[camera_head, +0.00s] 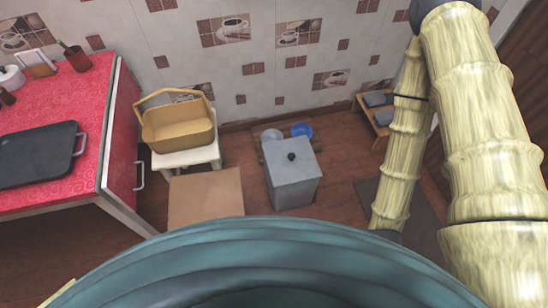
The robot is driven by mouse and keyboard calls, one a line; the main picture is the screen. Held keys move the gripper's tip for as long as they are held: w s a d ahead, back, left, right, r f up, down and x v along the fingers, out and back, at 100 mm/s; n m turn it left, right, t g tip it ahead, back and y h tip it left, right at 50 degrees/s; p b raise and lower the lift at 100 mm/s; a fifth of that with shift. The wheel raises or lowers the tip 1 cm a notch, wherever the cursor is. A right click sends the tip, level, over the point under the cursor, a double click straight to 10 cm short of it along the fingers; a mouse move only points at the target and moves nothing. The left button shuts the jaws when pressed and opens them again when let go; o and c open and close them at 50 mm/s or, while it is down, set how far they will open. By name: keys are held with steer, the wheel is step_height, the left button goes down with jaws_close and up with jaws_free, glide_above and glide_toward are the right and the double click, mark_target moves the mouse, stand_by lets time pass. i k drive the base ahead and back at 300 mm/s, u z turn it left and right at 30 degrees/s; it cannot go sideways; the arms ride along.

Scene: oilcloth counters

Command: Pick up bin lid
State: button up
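A grey square bin (294,189) stands on the wooden floor near the tiled wall. Its grey lid (286,165) lies flat on top and has a small dark round knob (291,156) in the middle. My arm comes down along the right side of the picture, to the right of the bin and apart from it. My gripper does not show in this view; the lower end of the arm is hidden behind my own body at the bottom.
A tan basket (180,127) sits on a white stool (187,158) left of the bin. A brown box or board (205,195) is between them and the front. Blue (302,130) and pale bowls (271,135) lie behind the bin. A red counter (60,110) fills the left. A wooden rack (376,112) stands right.

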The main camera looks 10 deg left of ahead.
mark_target(290, 161)
steer(key=z, duration=0.1)
steer(key=k, duration=1)
steer(key=u, duration=0.8)
steer(key=i, duration=1.4)
steer(key=z, duration=0.75)
